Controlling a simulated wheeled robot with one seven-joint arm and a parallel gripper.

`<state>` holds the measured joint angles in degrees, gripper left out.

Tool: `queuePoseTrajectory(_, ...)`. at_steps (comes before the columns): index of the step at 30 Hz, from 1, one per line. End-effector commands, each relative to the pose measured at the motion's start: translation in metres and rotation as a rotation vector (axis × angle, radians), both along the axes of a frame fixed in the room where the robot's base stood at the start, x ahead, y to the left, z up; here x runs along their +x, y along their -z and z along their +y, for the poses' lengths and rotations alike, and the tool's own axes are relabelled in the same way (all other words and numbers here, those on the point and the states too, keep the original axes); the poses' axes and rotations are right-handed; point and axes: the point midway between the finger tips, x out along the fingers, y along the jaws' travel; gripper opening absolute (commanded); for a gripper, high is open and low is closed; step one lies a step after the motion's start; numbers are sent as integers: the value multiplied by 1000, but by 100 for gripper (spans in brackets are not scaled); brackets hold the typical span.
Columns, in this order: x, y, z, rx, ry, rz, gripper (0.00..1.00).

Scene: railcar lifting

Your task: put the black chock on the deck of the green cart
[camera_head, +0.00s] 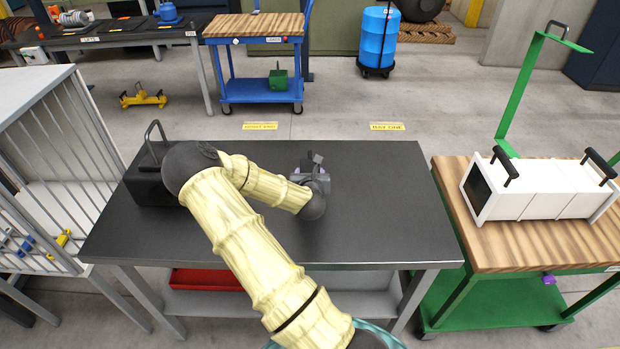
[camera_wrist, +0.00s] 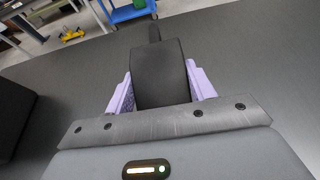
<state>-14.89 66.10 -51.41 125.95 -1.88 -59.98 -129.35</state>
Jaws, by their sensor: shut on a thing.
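My gripper (camera_head: 313,170) is above the middle of the dark-topped table (camera_head: 370,225). In the wrist view, its purple fingers (camera_wrist: 160,90) are shut on the black chock (camera_wrist: 160,72), a dark block with a narrower part pointing away. In the head view the chock is mostly hidden by the gripper. The green cart stands at the right, with a striped wooden deck (camera_head: 490,250). A white case (camera_head: 535,190) with black handles lies across much of that deck.
A black box (camera_head: 150,183) with a handle stands at the table's left end. A barred cage (camera_head: 60,150) is at the left. The deck's front strip and the table's right half are clear.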

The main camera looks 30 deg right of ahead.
Motion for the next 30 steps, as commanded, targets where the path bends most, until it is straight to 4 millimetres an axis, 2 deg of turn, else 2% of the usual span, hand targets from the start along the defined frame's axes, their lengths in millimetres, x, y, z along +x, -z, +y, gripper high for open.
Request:
queuePoseTrajectory(4, 0, 17, -1, -2, 1, 0, 13)
queuePoseTrajectory(15, 0, 21, -1, -3, 1, -2, 13)
queuePoseTrajectory(16, 0, 22, 0, -1, 1, 1, 56)
queuePoseTrajectory(19, 0, 21, 0, 0, 1, 0, 76)
queuePoseTrajectory(30, 0, 17, 0, 0, 1, 0, 76)
